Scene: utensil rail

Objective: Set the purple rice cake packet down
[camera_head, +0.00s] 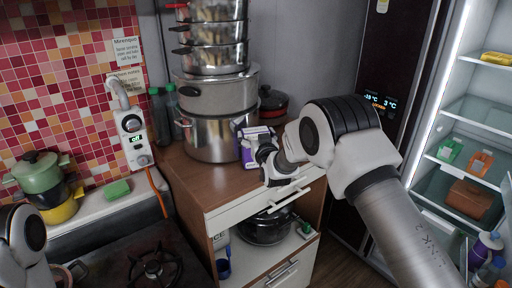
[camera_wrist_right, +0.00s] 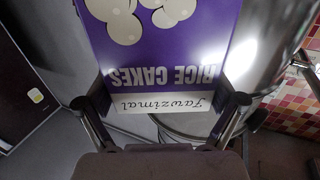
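The purple rice cake packet (camera_head: 248,152) is upright over the wooden cabinet top, in front of the big steel pots. My right gripper (camera_head: 263,145) is at its right side in the head view and partly covers it. In the right wrist view the packet (camera_wrist_right: 165,50) fills the space between the two fingers of the gripper (camera_wrist_right: 166,103), its lettering upside down. The fingers press on its two sides. I cannot tell whether its bottom touches the cabinet top. My left arm shows at the lower left edge, but its gripper is not in view.
Stacked steel pots (camera_head: 218,95) stand close behind the packet, with a dark red pot (camera_head: 272,103) at the back right. Bare cabinet top (camera_head: 205,182) lies in front. An open fridge (camera_head: 470,130) is on the right, a stove (camera_head: 150,265) at lower left.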

